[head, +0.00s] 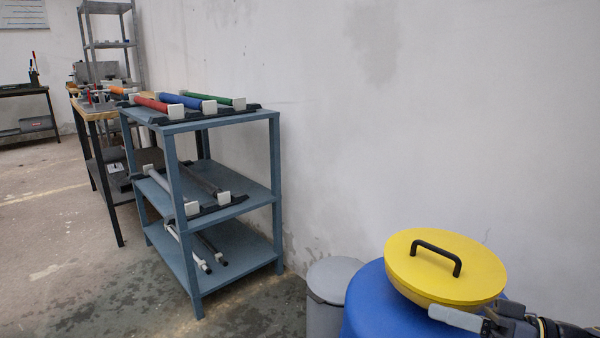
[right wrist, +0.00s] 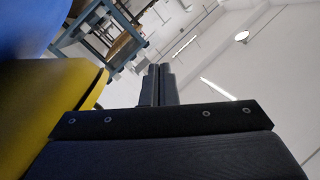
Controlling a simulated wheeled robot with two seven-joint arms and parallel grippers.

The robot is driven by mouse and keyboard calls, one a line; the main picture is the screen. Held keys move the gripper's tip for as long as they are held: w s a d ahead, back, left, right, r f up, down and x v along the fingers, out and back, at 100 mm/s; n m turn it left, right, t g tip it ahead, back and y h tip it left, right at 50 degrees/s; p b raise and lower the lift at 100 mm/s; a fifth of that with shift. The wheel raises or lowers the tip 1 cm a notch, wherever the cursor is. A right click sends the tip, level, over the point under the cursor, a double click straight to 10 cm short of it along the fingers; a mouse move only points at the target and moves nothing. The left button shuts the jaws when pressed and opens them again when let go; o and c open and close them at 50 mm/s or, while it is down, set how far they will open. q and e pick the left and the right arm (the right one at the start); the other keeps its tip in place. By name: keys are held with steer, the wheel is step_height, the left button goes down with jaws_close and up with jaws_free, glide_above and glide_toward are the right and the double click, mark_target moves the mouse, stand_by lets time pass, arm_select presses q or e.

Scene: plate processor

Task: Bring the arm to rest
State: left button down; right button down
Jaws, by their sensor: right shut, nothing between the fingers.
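My right gripper (head: 478,322) is at the lower right of the head view, just in front of a yellow lid with a black handle (head: 445,268). The lid rests on a blue barrel (head: 372,308) and looks slightly tilted. In the right wrist view my right gripper's fingers (right wrist: 159,84) are together with nothing between them. The yellow lid (right wrist: 40,110) fills the left of that view, close beside the gripper. I cannot tell whether they touch. My left gripper is not in view.
A blue-grey shelf (head: 238,182) holds red, blue and green rolls on top and grey ones below. A grey bin (head: 328,290) stands left of the barrel. A wooden-topped table (head: 98,110) is behind the shelf. The floor at left (head: 50,230) is clear.

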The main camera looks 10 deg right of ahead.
steer(key=s+a+f+m+g+h+p, duration=0.1)
steer(key=s+a+f+m+g+h, duration=0.1)
steer(key=s+a+f+g+h, duration=0.25)
steer(key=s+a+f+m+g+h+p, duration=0.1)
steer(key=s+a+f+m+g+h, duration=0.15)
steer(key=a+f+h, duration=0.35)
step_height(320, 180, up, 37)
steer(key=y+p, duration=0.1)
steer(key=p, duration=3.7)
steer(key=shift+s+a, duration=0.3)
steer(key=shift+f, duration=0.1)
